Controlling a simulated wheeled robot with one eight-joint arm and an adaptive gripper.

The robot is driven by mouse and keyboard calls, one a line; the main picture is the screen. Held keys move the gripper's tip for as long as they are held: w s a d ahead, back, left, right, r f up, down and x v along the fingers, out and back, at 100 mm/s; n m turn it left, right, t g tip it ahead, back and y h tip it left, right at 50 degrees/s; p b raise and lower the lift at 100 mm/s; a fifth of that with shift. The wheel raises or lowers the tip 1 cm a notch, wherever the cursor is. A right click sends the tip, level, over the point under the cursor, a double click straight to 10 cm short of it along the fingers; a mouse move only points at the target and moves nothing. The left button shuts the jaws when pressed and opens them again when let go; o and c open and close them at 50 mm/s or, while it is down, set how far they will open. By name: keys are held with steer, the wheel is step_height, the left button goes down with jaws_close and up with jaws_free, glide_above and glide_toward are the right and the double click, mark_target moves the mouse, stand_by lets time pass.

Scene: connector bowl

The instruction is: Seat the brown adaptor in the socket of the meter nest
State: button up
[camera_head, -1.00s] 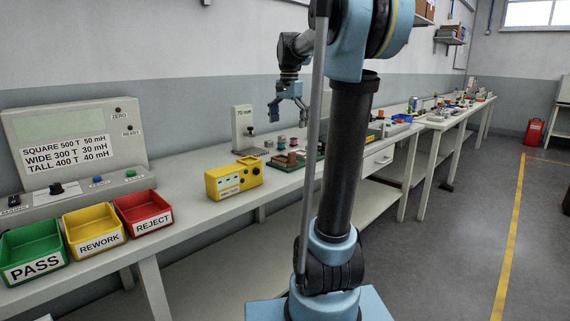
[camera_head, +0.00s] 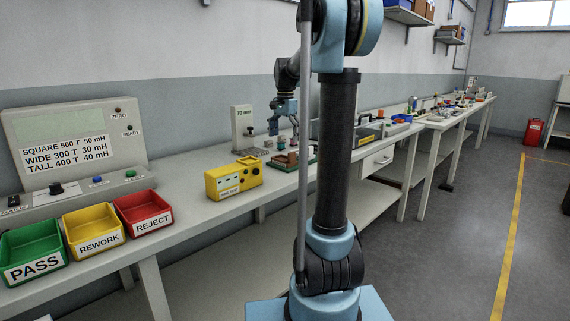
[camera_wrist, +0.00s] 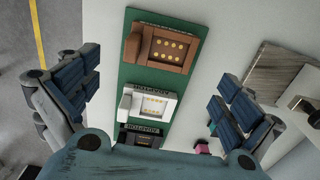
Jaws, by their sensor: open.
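The brown adaptor (camera_wrist: 163,47) lies at the top of a green board (camera_wrist: 186,15) in the wrist view, with several gold contacts on its face. In the head view the brown adaptor (camera_head: 287,159) is small on the bench. My gripper (camera_wrist: 157,82) is open and empty; its blue fingers stand wide on either side of the board. In the head view my gripper (camera_head: 284,127) is low over the bench, near the adaptor; I see no contact. The yellow meter (camera_head: 234,179) stands left of the board; I cannot make out a nest socket.
A white adaptor (camera_wrist: 153,105) and a black one (camera_wrist: 140,137) share the board. A height gauge marked 70 mm (camera_head: 243,127) stands behind. Red (camera_head: 144,211), yellow (camera_head: 94,229) and green (camera_head: 35,252) bins are at left. Bench between bins and meter is clear.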

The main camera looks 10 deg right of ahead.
mark_target(284, 157)
steer(key=shift+w+f, duration=0.2)
steer(key=shift+f, duration=3.75)
steer(key=c, duration=1.1)
